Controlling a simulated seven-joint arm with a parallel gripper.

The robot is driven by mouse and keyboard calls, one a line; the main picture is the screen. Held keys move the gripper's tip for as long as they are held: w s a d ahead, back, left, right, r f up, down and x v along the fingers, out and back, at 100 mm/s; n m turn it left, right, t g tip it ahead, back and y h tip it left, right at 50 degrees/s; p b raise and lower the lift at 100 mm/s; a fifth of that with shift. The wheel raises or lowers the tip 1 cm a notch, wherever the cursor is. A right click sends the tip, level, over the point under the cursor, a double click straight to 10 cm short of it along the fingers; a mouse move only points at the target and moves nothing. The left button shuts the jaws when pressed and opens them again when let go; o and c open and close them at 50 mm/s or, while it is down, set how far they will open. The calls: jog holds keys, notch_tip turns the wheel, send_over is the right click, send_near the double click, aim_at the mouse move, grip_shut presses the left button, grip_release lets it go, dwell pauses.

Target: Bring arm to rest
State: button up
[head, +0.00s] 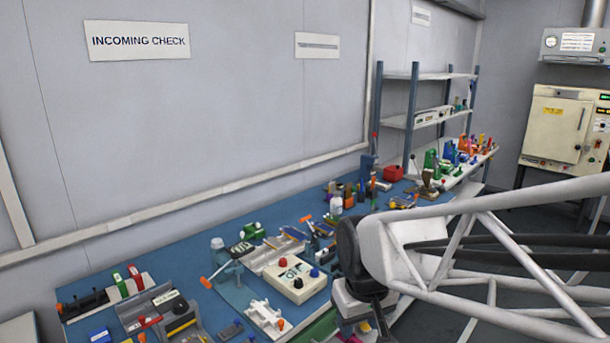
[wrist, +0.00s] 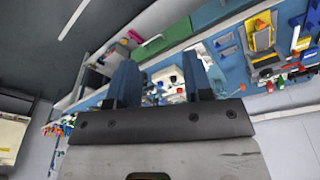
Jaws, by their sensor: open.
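My gripper (wrist: 161,75) shows in the wrist view with its two blue-grey fingers apart and nothing between them. Beyond the fingers, the workbench with its small parts appears tilted and at a distance; the fingers touch nothing that I can see. In the head view, a white truss-like arm link of mine reaches in from the right, above the near part of the bench. The gripper's fingers cannot be made out in the head view.
A long blue bench (head: 180,262) runs along the wall, crowded with tools and fixtures. A cream box with knobs (head: 297,281) sits on it near the arm link. A shelf rack (head: 430,75) and a cream oven (head: 556,128) stand farther back. Open floor shows at right.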

jog(key=s+d+r+m, duration=0.2)
jog(key=s+d+m, duration=0.1)
jog(key=s+d, duration=0.6)
jog(key=shift+s+r+m+t+h, duration=0.3)
jog(key=shift+s+m+t, duration=0.1)
jog(key=shift+s, duration=0.3)
